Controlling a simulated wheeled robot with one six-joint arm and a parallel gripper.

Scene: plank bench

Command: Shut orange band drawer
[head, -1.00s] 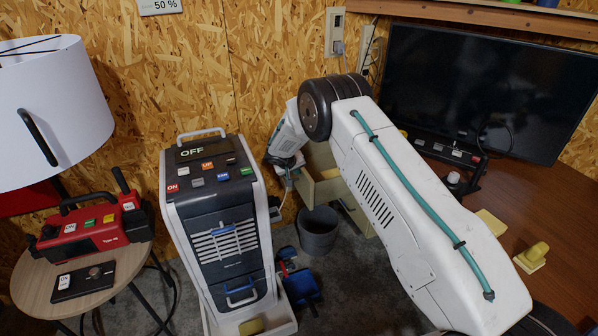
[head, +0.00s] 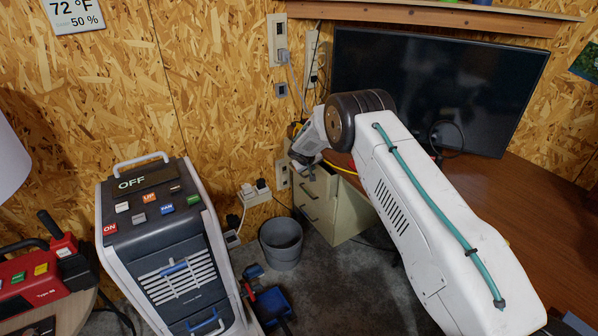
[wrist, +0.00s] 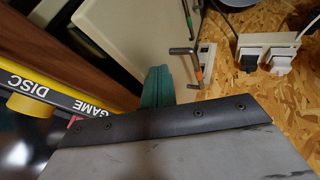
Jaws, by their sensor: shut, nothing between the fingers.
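The beige drawer cabinet (head: 352,212) stands under the desk in the head view, its drawer fronts facing left with dark handles. My gripper (head: 300,164) is at the cabinet's upper front corner, partly hidden by my wrist. In the wrist view, my teal fingers (wrist: 157,86) are shut and empty, beside the beige cabinet (wrist: 125,35). A grey handle with an orange band (wrist: 198,75) is just right of the fingers. A green-banded handle (wrist: 188,18) is beyond it. Whether the orange band drawer stands out from the cabinet is not clear; contact with it cannot be told.
A grey bin (head: 281,246) stands on the floor before the cabinet. A white and dark machine (head: 165,245) is to the left. Wall sockets (head: 256,195) with plugs are close behind. The wooden desk (head: 500,215) with a monitor (head: 430,90) is at right.

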